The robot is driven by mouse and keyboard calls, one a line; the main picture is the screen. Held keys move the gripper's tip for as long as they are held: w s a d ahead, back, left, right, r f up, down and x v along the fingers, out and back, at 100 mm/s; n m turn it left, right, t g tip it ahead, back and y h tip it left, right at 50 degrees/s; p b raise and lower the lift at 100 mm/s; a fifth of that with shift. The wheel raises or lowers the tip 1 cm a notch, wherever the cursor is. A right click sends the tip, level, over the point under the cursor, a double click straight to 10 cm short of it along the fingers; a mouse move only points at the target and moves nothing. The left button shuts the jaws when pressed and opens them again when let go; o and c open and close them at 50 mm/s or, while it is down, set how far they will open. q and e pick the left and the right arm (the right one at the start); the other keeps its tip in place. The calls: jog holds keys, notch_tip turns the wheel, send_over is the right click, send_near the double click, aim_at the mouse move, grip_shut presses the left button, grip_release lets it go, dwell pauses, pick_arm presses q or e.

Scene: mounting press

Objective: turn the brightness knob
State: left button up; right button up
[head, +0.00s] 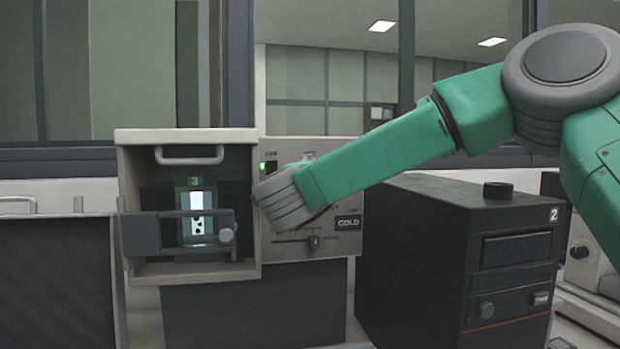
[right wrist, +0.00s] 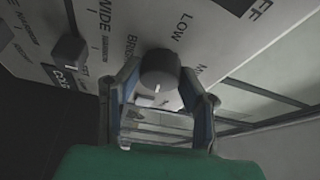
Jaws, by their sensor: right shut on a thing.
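The brightness knob (right wrist: 160,68) is a dark round knob on the pale control panel (right wrist: 225,40), beside partly hidden lettering that begins "BRI". "LOW" is printed near it. Its white pointer mark points toward the bottom of the right wrist view. My right gripper (right wrist: 162,84) has its two blue-grey fingers on either side of the knob and is shut on it. In the head view my green arm reaches in from the right to the control panel (head: 283,248), and its wrist hides the knob and fingers. My left gripper is in neither view.
A small dark slider knob (right wrist: 70,48) sits beside the "WIDE" lettering. A "COLD" display (head: 348,222) is on the panel. An open-fronted housing (head: 130,160) stands left of the panel; a black unit marked 2 (head: 410,250) stands right, below my arm.

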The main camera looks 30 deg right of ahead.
jog(key=shift+f, duration=0.35)
jog(key=o, duration=1.1)
jog(key=shift+w, duration=0.1)
jog(key=shift+d+r, duration=0.1)
jog(key=v, duration=1.2)
